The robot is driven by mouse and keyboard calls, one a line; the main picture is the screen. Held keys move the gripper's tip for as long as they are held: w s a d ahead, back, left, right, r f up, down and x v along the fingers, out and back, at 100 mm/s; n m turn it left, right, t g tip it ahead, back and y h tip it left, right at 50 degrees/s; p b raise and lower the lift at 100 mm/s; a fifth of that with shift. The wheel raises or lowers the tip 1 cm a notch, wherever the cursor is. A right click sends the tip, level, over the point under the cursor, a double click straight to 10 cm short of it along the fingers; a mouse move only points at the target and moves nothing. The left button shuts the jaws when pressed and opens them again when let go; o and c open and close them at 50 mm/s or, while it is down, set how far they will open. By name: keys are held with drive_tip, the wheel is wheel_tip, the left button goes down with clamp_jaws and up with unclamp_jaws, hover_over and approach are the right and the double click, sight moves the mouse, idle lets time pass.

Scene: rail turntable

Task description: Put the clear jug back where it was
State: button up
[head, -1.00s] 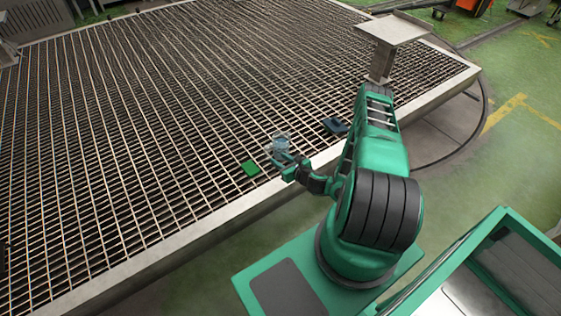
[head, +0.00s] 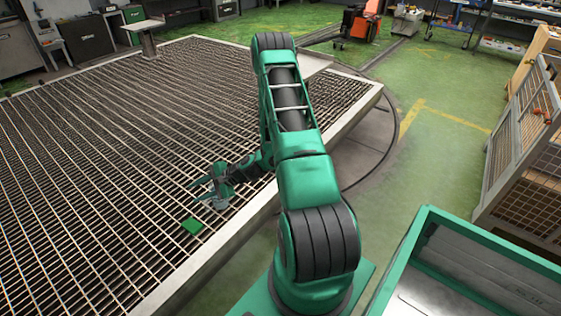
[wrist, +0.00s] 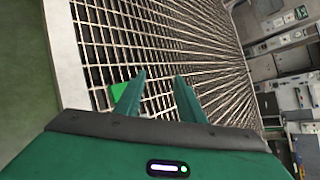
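The clear jug (head: 219,204) looks like a small greyish see-through shape on the metal grating, just right of a flat green square (head: 192,226). My gripper's dark arm end partly covers it in the head view. My gripper (head: 201,190) is over the grating, by the jug's upper left in the picture. In the wrist view its two green fingers (wrist: 158,92) stand apart with only grating between them. The jug does not show in the wrist view. I cannot tell whether any part of the gripper touches it.
The wide grating (head: 100,150) has a pale metal rim (head: 345,120) and much free room on the left. A wire cage (head: 520,165) stands on the green floor at the right.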

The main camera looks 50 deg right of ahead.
drive_tip(key=s+d+r+n+g+h, duration=0.1)
drive_tip(key=s+r+n+g+h, duration=0.15)
drive_tip(key=s+r+n, duration=0.5)
drive_tip(key=s+d+r+n+g+h, duration=0.2)
drive_tip(key=s+r+n+g, duration=0.2)
drive_tip(key=s+r, duration=0.65)
drive_tip(key=s+r+n+g+h, duration=0.2)
drive_tip(key=s+r, duration=1.3)
drive_tip(key=s, duration=0.5)
drive_tip(key=shift+r+g, duration=0.35)
drive_tip(key=shift+r, duration=0.05)
drive_tip(key=shift+w+f, duration=0.25)
drive_tip(key=shift+w, duration=0.4)
